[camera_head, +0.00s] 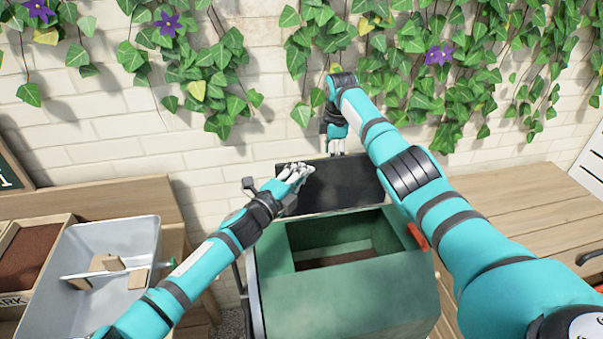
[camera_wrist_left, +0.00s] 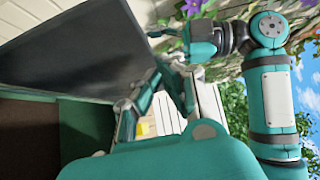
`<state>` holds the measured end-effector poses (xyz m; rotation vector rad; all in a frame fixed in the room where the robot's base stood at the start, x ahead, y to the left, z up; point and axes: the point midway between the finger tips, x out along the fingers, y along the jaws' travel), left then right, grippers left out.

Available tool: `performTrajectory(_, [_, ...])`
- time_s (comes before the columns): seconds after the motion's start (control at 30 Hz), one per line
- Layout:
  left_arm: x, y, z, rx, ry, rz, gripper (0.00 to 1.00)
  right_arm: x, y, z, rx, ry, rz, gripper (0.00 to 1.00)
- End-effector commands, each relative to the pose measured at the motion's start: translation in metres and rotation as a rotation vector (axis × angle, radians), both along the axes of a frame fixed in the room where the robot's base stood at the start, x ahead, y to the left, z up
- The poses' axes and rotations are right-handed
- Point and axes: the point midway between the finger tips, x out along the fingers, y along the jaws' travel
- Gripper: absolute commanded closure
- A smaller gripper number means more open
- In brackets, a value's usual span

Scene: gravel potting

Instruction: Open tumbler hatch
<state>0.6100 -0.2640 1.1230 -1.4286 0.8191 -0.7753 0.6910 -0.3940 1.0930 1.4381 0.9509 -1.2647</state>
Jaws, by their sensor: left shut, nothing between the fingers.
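The green tumbler (camera_head: 340,299) stands in the middle of the head view. Its top opening is uncovered, and a brown floor shows inside. The dark hatch panel (camera_head: 345,186) stands raised at the back of the opening; it also shows large in the left wrist view (camera_wrist_left: 90,45). My left gripper (camera_head: 298,172) is shut and empty by the hatch's upper left edge; I cannot tell if it touches. My right gripper (camera_head: 337,148) points down behind the hatch's top edge, its tips partly hidden.
A grey tub (camera_head: 122,234) with wooden-handled tools and a wooden box of dark soil (camera_head: 30,252) stand at the left. A wooden bench (camera_head: 530,205) is at the right, mostly clear. A brick wall with ivy closes the back. A red part (camera_head: 418,236) sits on the tumbler's right side.

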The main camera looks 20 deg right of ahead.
Motion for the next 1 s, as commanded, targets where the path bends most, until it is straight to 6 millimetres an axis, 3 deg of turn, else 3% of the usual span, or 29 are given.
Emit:
performTrajectory(0.03, [0.001,0.000,-0.002,0.001,0.002,0.000,1.00,0.001,0.004,-0.013,0.001,-0.004,0.007,1.00])
performTrajectory(0.3, [0.019,-0.004,-0.001,0.016,0.056,0.002,1.00,0.001,0.004,-0.013,0.001,-0.005,0.007,1.00])
performTrajectory(0.53, [0.019,-0.004,-0.001,0.014,0.059,0.001,1.00,0.001,0.004,-0.013,0.000,-0.005,0.007,1.00])
performTrajectory(0.57, [0.019,-0.004,-0.001,0.014,0.059,0.001,1.00,0.001,0.004,-0.013,0.000,-0.005,0.007,0.55])
performTrajectory(0.6, [0.019,-0.004,-0.001,0.014,0.059,0.001,1.00,0.001,0.004,-0.013,0.001,-0.005,0.006,0.59])
performTrajectory(1.0, [0.020,-0.003,-0.003,0.018,0.061,0.004,1.00,0.001,0.003,-0.012,0.001,-0.003,0.003,0.59])
